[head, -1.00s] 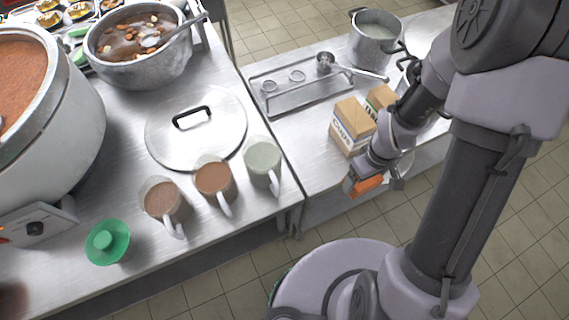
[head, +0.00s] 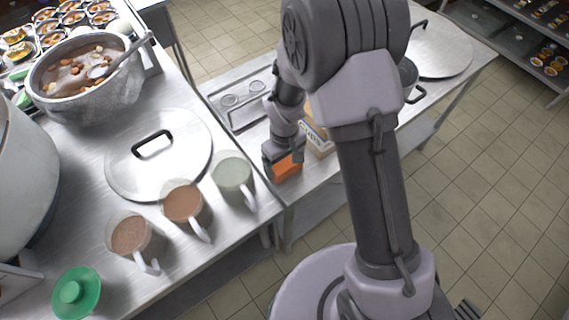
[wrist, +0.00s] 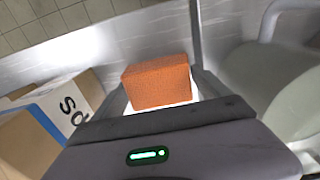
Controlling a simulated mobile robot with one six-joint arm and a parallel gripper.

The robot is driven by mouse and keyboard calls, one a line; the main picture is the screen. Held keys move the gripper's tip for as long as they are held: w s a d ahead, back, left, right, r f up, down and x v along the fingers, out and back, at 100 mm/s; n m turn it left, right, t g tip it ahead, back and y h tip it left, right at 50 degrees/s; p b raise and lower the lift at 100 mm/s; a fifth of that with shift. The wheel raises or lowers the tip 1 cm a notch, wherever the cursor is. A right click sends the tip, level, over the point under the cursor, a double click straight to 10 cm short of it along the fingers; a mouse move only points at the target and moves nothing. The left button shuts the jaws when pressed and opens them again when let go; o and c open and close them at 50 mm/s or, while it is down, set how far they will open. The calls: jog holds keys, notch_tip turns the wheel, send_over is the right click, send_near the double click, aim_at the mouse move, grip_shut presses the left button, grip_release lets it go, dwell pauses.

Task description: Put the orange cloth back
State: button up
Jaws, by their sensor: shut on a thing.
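The orange cloth (head: 286,166) looks like a folded block. It also shows in the wrist view (wrist: 157,84), between my two fingers. My gripper (head: 281,162) is shut on it and holds it near the front left end of the right-hand table (head: 303,185). Whether the cloth touches the tabletop cannot be told. My arm hides part of that table.
Three filled mugs, one of them pale green (head: 233,174), stand on the left counter close to my gripper. A lid (head: 158,170) lies behind them. A cups carton (head: 316,140) stands just right of my gripper. A metal tray (head: 243,106) lies behind.

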jog(key=shift+f, duration=0.1)
jog(key=o, duration=1.1)
jog(key=shift+o, duration=0.2)
notch_tip(320, 180, up, 12)
jog(key=r+p, duration=0.1)
jog(key=p, duration=0.3)
notch_tip(320, 180, up, 11)
jog(key=m+t, duration=0.2)
jog(key=m, duration=0.2)
send_over(284, 163)
jog(key=s+d, duration=0.2)
jog(key=d, duration=0.2)
jog(key=s+d+r+m+t+y, duration=0.1)
jog(key=s+d+r+m+t, duration=0.1)
jog(key=s+r, duration=0.4)
jog(key=s+d+r+m+t+y, duration=0.1)
jog(key=s+d+r+m, duration=0.1)
jog(key=s+r+m, duration=0.3)
jog(key=s+r, duration=0.1)
jog(key=s, duration=0.3)
jog(key=shift+d+r+t, duration=0.15)
jog(key=shift+d+t, duration=0.1)
jog(key=shift+t, duration=0.15)
